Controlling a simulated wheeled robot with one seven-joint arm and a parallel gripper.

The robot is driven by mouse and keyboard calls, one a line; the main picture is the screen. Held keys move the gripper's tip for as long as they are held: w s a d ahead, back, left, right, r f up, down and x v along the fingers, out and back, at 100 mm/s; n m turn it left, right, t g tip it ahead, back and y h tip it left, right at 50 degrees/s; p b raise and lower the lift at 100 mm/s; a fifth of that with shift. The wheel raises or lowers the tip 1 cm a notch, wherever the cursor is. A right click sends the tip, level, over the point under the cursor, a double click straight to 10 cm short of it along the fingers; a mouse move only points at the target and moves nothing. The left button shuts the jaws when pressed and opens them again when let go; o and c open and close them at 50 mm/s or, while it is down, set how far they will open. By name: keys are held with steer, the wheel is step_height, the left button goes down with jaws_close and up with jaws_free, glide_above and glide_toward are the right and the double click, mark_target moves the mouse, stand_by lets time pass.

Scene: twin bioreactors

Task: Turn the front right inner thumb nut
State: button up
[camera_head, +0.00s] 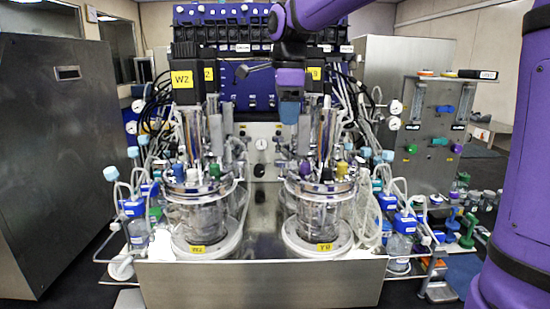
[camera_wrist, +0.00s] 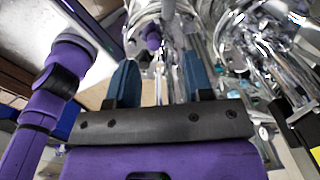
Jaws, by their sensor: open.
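Two glass vessels with shiny metal lids stand side by side, the left vessel (camera_head: 198,215) and the right vessel (camera_head: 318,213). Fittings with coloured caps crowd both lids; the right lid (camera_head: 330,187) shows a yellow cap (camera_head: 342,170). I cannot single out the front right inner thumb nut. My gripper (camera_head: 289,118) points down above the inner left side of the right vessel. In the wrist view its blue fingers (camera_wrist: 159,75) are spread, with nothing between the tips. A small purple knob (camera_wrist: 152,38) and metal parts show beyond them, apart from the fingers.
A steel tray (camera_head: 262,284) runs under both vessels. Black motors, tubes and cables crowd above and behind them. Free space beside the fittings is narrow.

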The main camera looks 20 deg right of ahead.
mark_target(279, 160)
steer(key=w+f, duration=0.1)
steer(key=f, duration=0.2)
steer(key=f+m, duration=0.1)
steer(key=f, duration=0.3)
steer(key=w+a+f+m, duration=0.1)
steer(key=f, duration=0.3)
steer(key=shift+w+f, duration=0.2)
steer(key=shift+w, duration=0.1)
jaws_close()
